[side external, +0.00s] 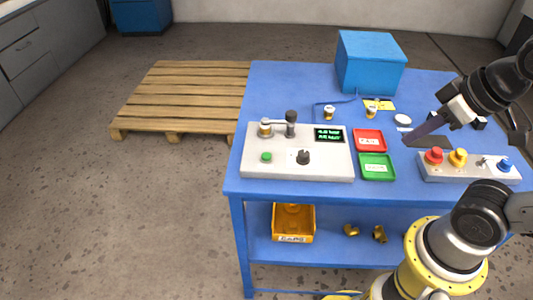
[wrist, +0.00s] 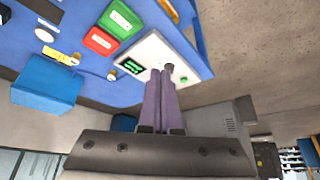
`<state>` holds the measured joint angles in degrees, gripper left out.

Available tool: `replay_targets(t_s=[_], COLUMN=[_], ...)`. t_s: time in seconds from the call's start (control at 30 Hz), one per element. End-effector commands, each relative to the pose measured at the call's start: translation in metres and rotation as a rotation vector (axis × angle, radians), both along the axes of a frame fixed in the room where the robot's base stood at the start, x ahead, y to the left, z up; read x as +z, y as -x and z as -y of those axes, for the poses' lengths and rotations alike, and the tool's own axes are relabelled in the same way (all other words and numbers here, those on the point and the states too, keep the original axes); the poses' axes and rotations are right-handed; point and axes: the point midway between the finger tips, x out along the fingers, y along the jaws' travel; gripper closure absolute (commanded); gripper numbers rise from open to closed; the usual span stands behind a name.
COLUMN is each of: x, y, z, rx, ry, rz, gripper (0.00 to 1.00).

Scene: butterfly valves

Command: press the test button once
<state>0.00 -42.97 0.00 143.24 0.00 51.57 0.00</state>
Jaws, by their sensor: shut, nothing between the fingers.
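A light grey panel box (side external: 325,167) lies on the blue table, with a green button (side external: 266,157) at its front left. It also carries a black knob (side external: 303,157), a lit green-text display (side external: 328,135) and a valve with a black-topped lever (side external: 291,118). I cannot read a label naming the test button. My gripper (side external: 407,140) is shut and empty, above the table right of the panel and trays, apart from the buttons. In the wrist view its purple-grey fingers (wrist: 162,74) overlap part of the panel (wrist: 150,48); the green button (wrist: 184,80) shows right of them.
A red tray (side external: 369,140) and a green tray (side external: 377,168) lie right of the panel. A control box (side external: 468,173) with red, yellow and blue controls is at the table's right. A blue box (side external: 371,64) stands at the back. Small valves (side external: 329,113) and a white disc (side external: 403,120) lie between.

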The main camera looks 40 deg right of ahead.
Motion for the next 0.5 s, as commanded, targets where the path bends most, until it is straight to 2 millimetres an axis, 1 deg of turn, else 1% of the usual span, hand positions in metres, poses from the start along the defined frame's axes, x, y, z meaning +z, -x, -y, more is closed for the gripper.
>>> replay_targets(t_s=[0.17, 0.27, 0.37, 0.47, 0.5], x=[0.0, 0.003, 0.013, 0.03, 0.036], y=[0.0, -0.005, -0.019, -0.041, -0.052], z=[0.0, 0.001, 0.007, 0.017, 0.021], rx=[-0.018, -0.077, -0.177, -0.29, -0.33], ry=[-0.009, -0.038, -0.069, -0.102, -0.117], rz=[0.002, 0.027, 0.101, 0.211, 0.252], gripper=[1.0, 1.0, 1.0, 1.0, 1.0])
